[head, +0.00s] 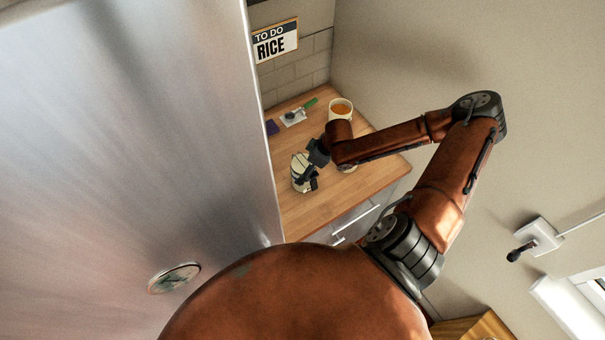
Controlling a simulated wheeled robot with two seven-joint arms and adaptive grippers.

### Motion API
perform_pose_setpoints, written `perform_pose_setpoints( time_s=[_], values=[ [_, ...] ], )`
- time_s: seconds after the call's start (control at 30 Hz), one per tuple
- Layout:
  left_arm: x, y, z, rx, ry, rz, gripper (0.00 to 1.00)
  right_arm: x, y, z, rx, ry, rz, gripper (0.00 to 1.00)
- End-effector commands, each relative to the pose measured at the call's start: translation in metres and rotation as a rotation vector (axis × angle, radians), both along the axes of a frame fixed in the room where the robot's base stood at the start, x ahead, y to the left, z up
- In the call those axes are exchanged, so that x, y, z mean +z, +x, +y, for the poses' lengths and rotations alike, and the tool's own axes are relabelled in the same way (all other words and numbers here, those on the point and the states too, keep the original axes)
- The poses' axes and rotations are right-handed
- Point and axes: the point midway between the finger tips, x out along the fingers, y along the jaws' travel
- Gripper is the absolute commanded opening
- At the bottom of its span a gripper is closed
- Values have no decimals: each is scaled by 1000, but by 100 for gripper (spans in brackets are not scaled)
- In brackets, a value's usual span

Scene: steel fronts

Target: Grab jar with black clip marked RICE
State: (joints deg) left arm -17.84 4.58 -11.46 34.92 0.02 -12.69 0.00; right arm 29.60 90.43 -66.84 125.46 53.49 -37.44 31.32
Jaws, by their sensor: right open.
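My right gripper (308,171) is over the wooden counter, at a pale jar-like container (298,173) with dark parts. Its jaws are open, with the dark fingers close around or beside this container; I cannot tell whether they touch it. No RICE marking or clip can be made out on it. A pale container with orange contents (340,106) stands farther back. Another pale item (347,168) is mostly hidden beneath my right forearm. The word RICE is readable only on a wall sign (275,43) headed TO DO. My left gripper is not in view.
A large steel front (130,130) fills the left side. The wooden counter (300,215) has bare room towards its front. A green-ended utensil (302,108) on a white piece and a purple item (272,127) lie at the back. A wall with a socket (540,235) is at right.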

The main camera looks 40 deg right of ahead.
Motion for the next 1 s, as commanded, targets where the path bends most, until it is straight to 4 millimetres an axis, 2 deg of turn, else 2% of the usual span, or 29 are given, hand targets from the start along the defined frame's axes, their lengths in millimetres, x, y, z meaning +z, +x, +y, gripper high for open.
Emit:
perform_pose_setpoints(
  time_s=[0.23,0.4,0.53,0.8,1.0],
  values=[
    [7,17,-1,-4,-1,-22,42,-32,12,7,2,2,1,89],
    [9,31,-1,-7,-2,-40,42,-38,14,9,4,1,-1,89],
    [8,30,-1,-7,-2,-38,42,-37,14,9,4,1,-1,89],
    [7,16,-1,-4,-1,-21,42,-37,14,9,5,0,0,71],
    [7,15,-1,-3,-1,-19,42,-38,14,9,4,0,0,57]
  ],
)
